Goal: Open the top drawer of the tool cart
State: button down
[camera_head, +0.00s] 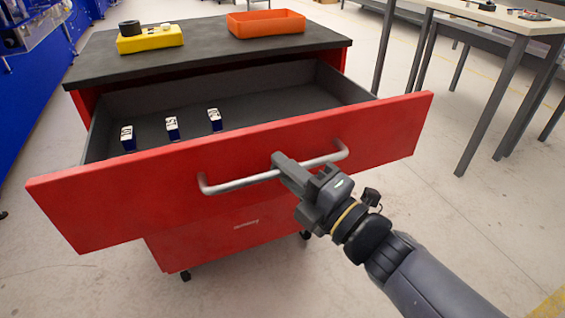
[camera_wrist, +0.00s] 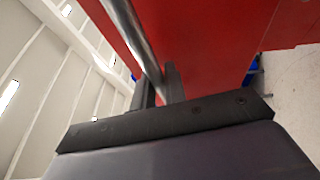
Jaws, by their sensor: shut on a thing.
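The red tool cart (camera_head: 215,225) stands in front of me with a dark top. Its top drawer (camera_head: 120,205) is pulled well out, showing a grey interior. A silver bar handle (camera_head: 240,183) runs across the drawer front. My gripper (camera_head: 292,170) is shut on the handle, right of its middle. In the wrist view my gripper's fingers (camera_wrist: 160,88) sit either side of the handle bar (camera_wrist: 130,30), with the red drawer front (camera_wrist: 210,45) beside it. The fingertips' exact contact is partly hidden.
Several small blue-and-white boxes (camera_head: 172,128) stand in the drawer. A yellow case (camera_head: 150,40) and an orange tray (camera_head: 265,23) are on the cart top. A workbench (camera_head: 500,18) stands at the right.

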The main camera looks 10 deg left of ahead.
jog(key=shift+f, duration=0.1)
jog(key=c, duration=1.5)
grip_release()
jog(key=shift+o, duration=0.2)
jog(key=shift+r, duration=0.2)
